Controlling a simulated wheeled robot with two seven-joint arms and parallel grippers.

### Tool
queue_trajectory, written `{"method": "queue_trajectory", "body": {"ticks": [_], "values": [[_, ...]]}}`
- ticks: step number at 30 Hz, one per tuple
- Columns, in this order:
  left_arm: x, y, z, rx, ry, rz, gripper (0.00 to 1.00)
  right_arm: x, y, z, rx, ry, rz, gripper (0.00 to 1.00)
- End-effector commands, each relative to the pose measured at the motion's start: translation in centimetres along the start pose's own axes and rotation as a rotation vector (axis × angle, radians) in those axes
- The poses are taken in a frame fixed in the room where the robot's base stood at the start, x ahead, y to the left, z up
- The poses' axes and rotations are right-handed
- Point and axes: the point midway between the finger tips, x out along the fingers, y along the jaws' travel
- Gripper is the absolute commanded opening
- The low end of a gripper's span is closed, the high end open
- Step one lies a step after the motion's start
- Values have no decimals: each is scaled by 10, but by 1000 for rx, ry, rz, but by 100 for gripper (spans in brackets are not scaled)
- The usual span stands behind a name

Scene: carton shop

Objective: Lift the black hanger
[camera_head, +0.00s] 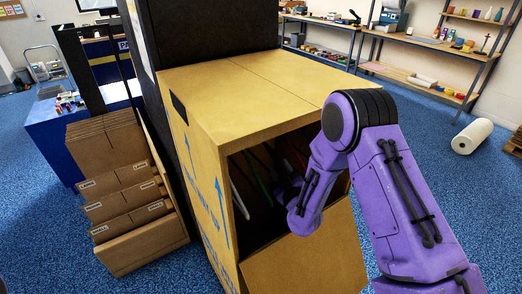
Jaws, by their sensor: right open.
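A tall cardboard wardrobe carton (255,90) stands in the middle with its front opening facing lower right. Inside the dark opening I see parts of a white hanger (239,190) and a green hanger (258,177). A thin reddish piece (289,166) shows farther in. I cannot make out the black hanger against the dark inside. My right arm comes in from the right and reaches into the opening. My right gripper (281,187) is in shadow just inside the carton, its jaws open and mostly hidden. My left gripper is not in view.
The carton's lower front panel (310,255) stands below my right wrist. A black panel rises behind the carton. Folded cartons (125,195) stand in a rack at the left. Shelves (420,50) line the back right. A white roll (472,136) lies on the blue floor.

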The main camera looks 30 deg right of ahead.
Motion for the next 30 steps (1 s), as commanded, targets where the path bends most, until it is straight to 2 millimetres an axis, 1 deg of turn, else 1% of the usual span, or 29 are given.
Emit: {"method": "queue_trajectory", "body": {"ticks": [1, 3, 6, 9, 14, 15, 17, 18, 19, 30], "values": [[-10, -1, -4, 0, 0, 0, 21, 9, 3, -4, 2, 0, 3, 41], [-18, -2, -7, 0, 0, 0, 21, 22, 2, -4, 1, 0, 2, 41], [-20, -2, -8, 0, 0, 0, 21, 37, 0, -2, 0, 2, -1, 41], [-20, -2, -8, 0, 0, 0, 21, 44, -2, 0, 0, 2, -2, 41], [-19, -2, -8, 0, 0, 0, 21, 44, -3, 0, -1, 3, -3, 41], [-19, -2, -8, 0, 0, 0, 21, 44, -3, 0, -1, 3, -4, 35], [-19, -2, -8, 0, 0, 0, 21, 44, -3, 0, -1, 3, -4, 15], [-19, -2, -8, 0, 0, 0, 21, 44, -3, 0, -1, 3, -4, 2], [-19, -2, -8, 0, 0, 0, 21, 44, -3, 0, -1, 3, -4, 0], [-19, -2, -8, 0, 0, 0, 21, 44, -3, -1, 0, 3, -4, 0]]}}
